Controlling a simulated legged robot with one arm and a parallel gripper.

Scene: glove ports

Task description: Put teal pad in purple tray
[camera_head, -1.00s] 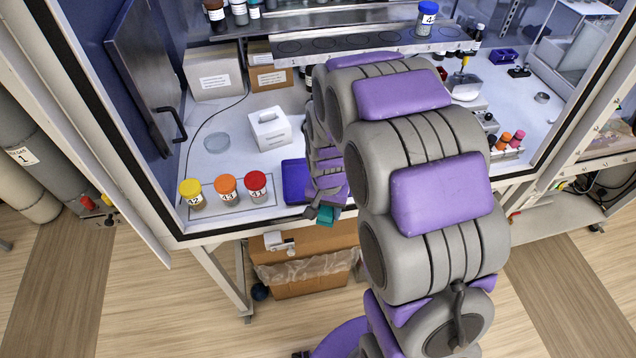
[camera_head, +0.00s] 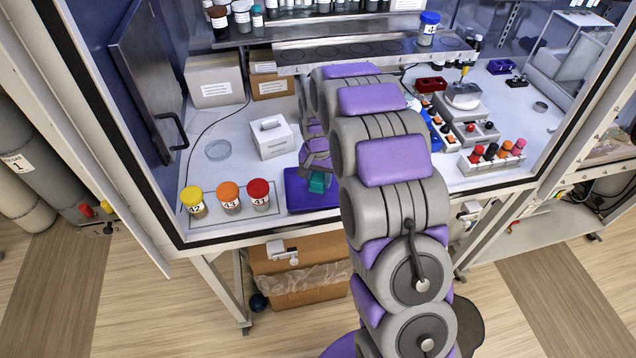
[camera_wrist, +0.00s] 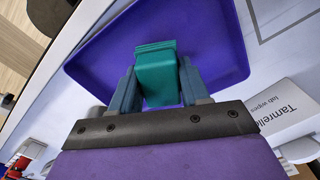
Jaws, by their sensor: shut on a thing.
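The teal pad (camera_head: 318,182) is between the fingers of my gripper (camera_head: 317,177), over the purple tray (camera_head: 297,196). The tray is a shallow blue-purple dish near the front edge of the cabinet floor. In the wrist view my gripper (camera_wrist: 160,88) is shut on the teal pad (camera_wrist: 156,70), with one finger on each side of it. The purple tray (camera_wrist: 215,40) fills the background behind the pad there. I cannot tell whether the pad touches the tray floor. My arm covers part of the tray's right side in the head view.
Yellow (camera_head: 193,202), orange (camera_head: 229,196) and red (camera_head: 259,193) capped jars stand left of the tray. A white tissue box (camera_head: 272,139) stands behind it. A rack of small capped bottles (camera_head: 492,158) is at the right. The cabinet's front edge runs just before the tray.

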